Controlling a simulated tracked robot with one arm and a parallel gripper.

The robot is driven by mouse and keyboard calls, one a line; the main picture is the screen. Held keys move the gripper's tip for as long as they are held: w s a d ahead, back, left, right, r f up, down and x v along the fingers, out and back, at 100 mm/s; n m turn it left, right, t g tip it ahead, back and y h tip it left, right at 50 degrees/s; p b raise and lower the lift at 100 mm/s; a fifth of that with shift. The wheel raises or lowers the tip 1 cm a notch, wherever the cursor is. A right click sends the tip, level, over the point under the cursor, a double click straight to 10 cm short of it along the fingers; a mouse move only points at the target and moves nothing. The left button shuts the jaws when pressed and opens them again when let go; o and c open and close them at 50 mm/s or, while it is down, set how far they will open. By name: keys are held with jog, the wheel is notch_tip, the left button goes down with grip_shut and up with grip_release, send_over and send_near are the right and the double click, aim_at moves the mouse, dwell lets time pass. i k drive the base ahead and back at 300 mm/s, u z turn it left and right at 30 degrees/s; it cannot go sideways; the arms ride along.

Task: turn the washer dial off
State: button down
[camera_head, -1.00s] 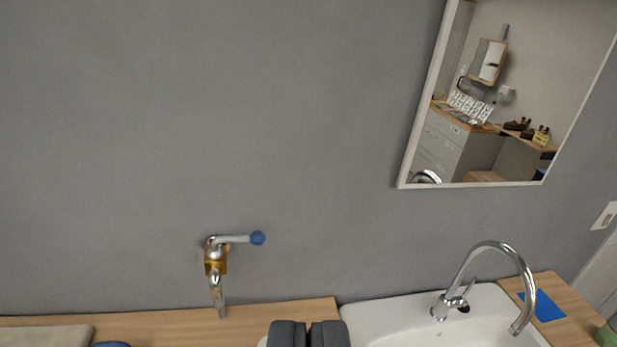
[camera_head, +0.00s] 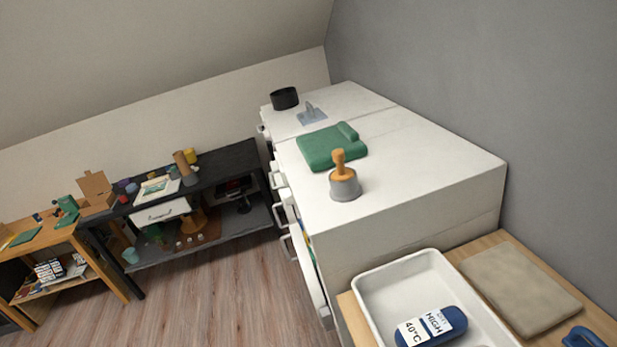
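No washer dial can be made out. A white cabinet or appliance block (camera_head: 420,165) stands against the grey wall, its front seen nearly edge-on. Any dial there is hidden by the steep angle or too small to tell. My gripper is not in view.
On the white top are a green folded cloth (camera_head: 331,147), a grey bell-shaped thing with a wooden handle (camera_head: 344,186) and a black cylinder (camera_head: 284,98). A white tray (camera_head: 370,300) holds a blue labelled device (camera_head: 445,325). Wooden floor (camera_head: 215,290) is clear at left.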

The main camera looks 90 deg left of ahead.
aim_at(288, 198)
jog(key=u, duration=2.85)
jog(key=k, duration=1.1)
jog(key=u, duration=0.9)
jog(key=i, duration=1.3)
jog(key=z, duration=0.8)
jog(key=i, duration=0.6)
jog(key=z, duration=0.4)
jog(key=k, duration=0.3)
jog(key=z, duration=0.05)
